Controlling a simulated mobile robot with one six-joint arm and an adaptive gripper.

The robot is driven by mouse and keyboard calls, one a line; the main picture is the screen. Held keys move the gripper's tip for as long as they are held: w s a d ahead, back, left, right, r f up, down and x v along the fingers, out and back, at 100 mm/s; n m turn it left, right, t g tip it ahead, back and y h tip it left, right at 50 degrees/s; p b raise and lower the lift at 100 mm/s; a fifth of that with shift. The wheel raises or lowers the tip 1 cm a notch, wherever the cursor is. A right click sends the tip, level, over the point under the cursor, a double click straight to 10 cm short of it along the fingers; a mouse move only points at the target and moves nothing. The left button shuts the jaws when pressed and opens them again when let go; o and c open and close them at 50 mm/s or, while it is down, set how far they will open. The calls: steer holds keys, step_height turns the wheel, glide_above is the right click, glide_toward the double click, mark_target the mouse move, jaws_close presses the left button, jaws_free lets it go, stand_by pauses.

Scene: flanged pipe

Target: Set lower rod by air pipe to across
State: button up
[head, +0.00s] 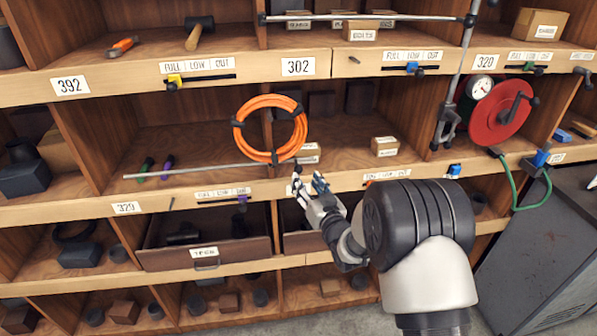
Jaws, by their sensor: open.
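A grey vertical pipe (461,68) stands at the right of the shelves, with a dark fitting (446,125) at its lower end. A thin grey rod (200,170) lies nearly level across the middle shelf opening, its right end near my gripper. Another long rod (370,17) runs level at the top, its right end by the pipe. I cannot tell for certain which rod is the lower one by the air pipe. My gripper (309,181) is open, just below and right of the middle rod's right end, with no visible contact. Nothing shows between its fingers.
An orange hose coil (270,97) hangs just above my gripper. A red disc (500,112) with a black handle and a round gauge (480,87) sit right of the pipe. A green hose (517,190) hangs at right. Labelled sliders line the shelf edges. A drawer (205,255) is below left.

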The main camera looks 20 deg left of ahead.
mark_target(300, 172)
steer(key=x, duration=0.7)
steer(key=shift+w+a+b, duration=0.15)
steer(key=shift+b, duration=0.25)
jaws_close()
stand_by(0.3)
